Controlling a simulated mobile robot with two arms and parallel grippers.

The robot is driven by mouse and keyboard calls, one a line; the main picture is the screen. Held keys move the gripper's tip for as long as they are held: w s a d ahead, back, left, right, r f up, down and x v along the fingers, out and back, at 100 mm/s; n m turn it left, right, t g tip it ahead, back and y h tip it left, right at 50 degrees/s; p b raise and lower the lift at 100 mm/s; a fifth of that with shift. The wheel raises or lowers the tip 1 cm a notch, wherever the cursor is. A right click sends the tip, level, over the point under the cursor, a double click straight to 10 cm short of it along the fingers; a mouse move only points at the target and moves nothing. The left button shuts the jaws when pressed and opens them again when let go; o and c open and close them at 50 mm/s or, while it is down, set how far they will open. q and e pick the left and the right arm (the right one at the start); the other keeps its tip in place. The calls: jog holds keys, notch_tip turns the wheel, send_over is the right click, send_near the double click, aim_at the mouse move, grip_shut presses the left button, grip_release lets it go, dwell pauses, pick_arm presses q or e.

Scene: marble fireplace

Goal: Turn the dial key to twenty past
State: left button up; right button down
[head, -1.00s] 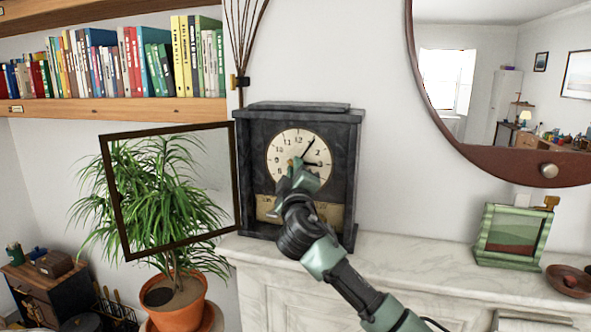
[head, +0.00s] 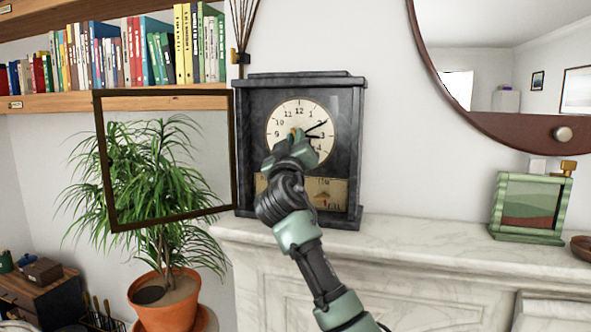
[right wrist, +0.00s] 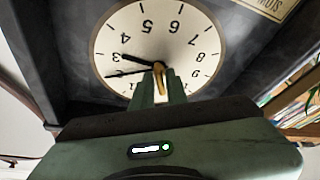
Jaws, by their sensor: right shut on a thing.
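A dark stone mantel clock (head: 351,150) stands on the marble mantel, its glass door (head: 101,160) swung open to the left. On its cream dial (head: 308,108) the long hand points at about the 2 and the short hand near the 3. My right gripper (head: 292,140) is in front of the dial's centre. In the right wrist view the dial (right wrist: 200,30) is upside down, and my right gripper (right wrist: 160,88) is shut on a small brass key (right wrist: 159,72) at its centre. The gripper hides part of the dial. My left gripper is out of view.
The marble mantel shelf (head: 420,236) is clear just right of the clock. A green picture frame (head: 497,205) stands farther right, below a round mirror (head: 440,80). A potted plant (head: 160,300) stands behind the open door, below a bookshelf (head: 170,103).

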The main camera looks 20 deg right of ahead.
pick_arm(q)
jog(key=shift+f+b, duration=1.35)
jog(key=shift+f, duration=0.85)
pick_arm(e)
jog(key=shift+w+a+r+m+g+h, duration=0.1)
jog(key=shift+m+g+h, duration=0.85)
jog(key=shift+m, duration=1.75)
jog(key=shift+a+f+m+g+h, duration=0.1)
jog(key=shift+m+g+h, duration=0.5)
jog(key=shift+m+h, duration=1.45)
jog(key=shift+w+a+r+m+g+h, duration=0.1)
jog(key=shift+m+g+h, duration=0.55)
jog(key=shift+m, duration=2.7)
jog(key=shift+g, duration=0.3)
jog(key=c, duration=1.5)
grip_release()
jog(key=shift+c, duration=0.2)
jog(key=shift+w+d, duration=0.1)
